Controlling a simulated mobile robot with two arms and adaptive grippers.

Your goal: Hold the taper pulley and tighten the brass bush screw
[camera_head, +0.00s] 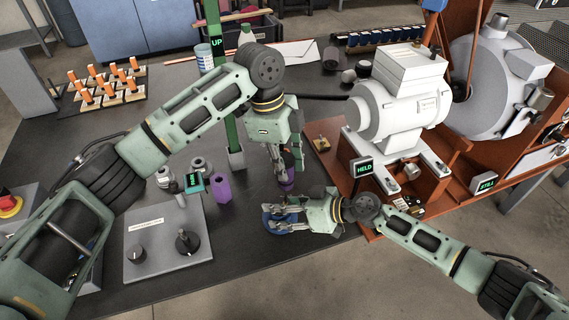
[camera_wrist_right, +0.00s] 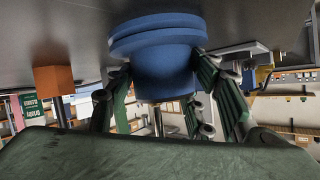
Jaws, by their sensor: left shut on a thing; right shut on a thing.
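The blue taper pulley (camera_head: 272,221) is at the front edge of the dark bench, and its stepped body (camera_wrist_right: 160,55) fills the top middle of the right wrist view. My right gripper (camera_head: 290,215) is shut on it, with fingers on both sides. My left gripper (camera_head: 284,165) points down just above and behind the pulley. It is shut on a purple tool (camera_head: 287,184), mostly hidden by the fingers. I cannot make out the brass bush screw, nor whether the tool touches it.
A motor (camera_head: 400,105) stands on an orange base at the right, beside a "HELD" sign (camera_head: 363,169). A purple hexagonal piece (camera_head: 221,189) stands left of my grippers, near a grey control panel (camera_head: 150,245). A green post (camera_head: 229,120) rises behind my left gripper.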

